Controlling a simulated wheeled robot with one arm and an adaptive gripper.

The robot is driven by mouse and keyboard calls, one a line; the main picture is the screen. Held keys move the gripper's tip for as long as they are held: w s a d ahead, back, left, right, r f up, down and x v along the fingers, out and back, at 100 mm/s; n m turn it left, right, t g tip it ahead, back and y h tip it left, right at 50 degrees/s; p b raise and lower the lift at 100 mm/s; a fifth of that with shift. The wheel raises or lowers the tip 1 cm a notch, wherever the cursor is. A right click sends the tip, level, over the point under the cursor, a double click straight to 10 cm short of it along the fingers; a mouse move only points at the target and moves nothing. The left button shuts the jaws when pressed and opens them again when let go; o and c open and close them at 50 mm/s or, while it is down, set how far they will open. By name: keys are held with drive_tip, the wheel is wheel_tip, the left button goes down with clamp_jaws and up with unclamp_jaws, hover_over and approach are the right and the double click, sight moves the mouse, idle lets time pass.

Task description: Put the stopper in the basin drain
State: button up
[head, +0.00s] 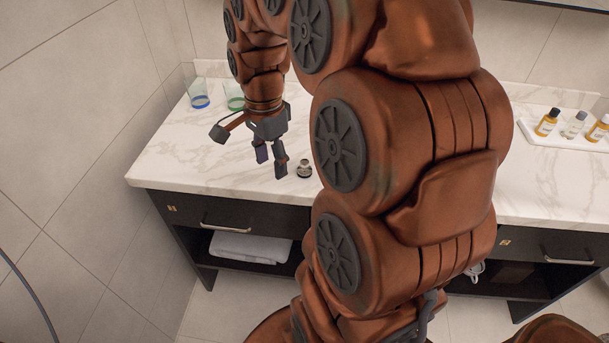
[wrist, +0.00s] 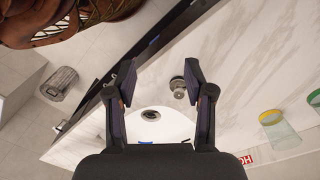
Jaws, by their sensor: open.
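The stopper (head: 305,169), a small round metal piece, sits on the white marble counter (head: 172,157) near its front edge, just right of my gripper (head: 270,163) in the head view. In the wrist view the stopper (wrist: 178,87) shows between the fingers, close to the right finger of my gripper (wrist: 160,68). My gripper is open and empty, pointing down over the counter. The white basin (wrist: 172,125) with its dark round drain (wrist: 153,113) shows partly between the fingers in the wrist view. The basin is hidden behind my arm in the head view.
A blue-based glass (head: 197,94) and a green glass (head: 234,97) stand at the counter's back left. A white tray (head: 540,139) with small bottles is at the right. A folded towel (head: 248,246) lies on the shelf below. A bin (wrist: 60,84) stands on the floor.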

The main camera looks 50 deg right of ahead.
sight(303, 161)
drive_tip(key=d+f+m, duration=0.1)
drive_tip(key=d+m, duration=0.2)
drive_tip(key=d, duration=0.1)
drive_tip(key=w+d+m+b, duration=0.1)
drive_tip(key=d+m, duration=0.2)
drive_tip(key=d, duration=0.1)
drive_tip(key=d+f+m+b, duration=0.1)
drive_tip(key=d+m, duration=0.2)
drive_tip(key=d, duration=0.1)
drive_tip(key=shift+w+d+f+t, duration=0.25)
drive_tip(key=shift+w+f+t, duration=0.05)
drive_tip(key=shift+w+f, duration=0.1)
drive_tip(key=shift+d+f+m, duration=0.1)
drive_tip(key=shift+d+m, duration=0.2)
drive_tip(key=shift+m, duration=0.1)
drive_tip(key=shift+f, duration=0.2)
wheel_tip(303, 161, down, 2)
drive_tip(key=shift+a, duration=0.1)
drive_tip(key=shift+a+f+p, duration=0.25)
drive_tip(key=shift+f+p, duration=0.3)
drive_tip(key=shift+f, duration=0.15)
drive_tip(key=shift+w+a+f+p, duration=0.1)
drive_tip(key=shift+a+f+p, duration=0.1)
drive_tip(key=shift+f, duration=0.75)
drive_tip(key=shift+w+a+f+p, duration=0.1)
drive_tip(key=shift+f+p, duration=0.1)
drive_tip(key=shift+f, duration=0.75)
drive_tip(key=shift+c, duration=0.3)
clamp_jaws()
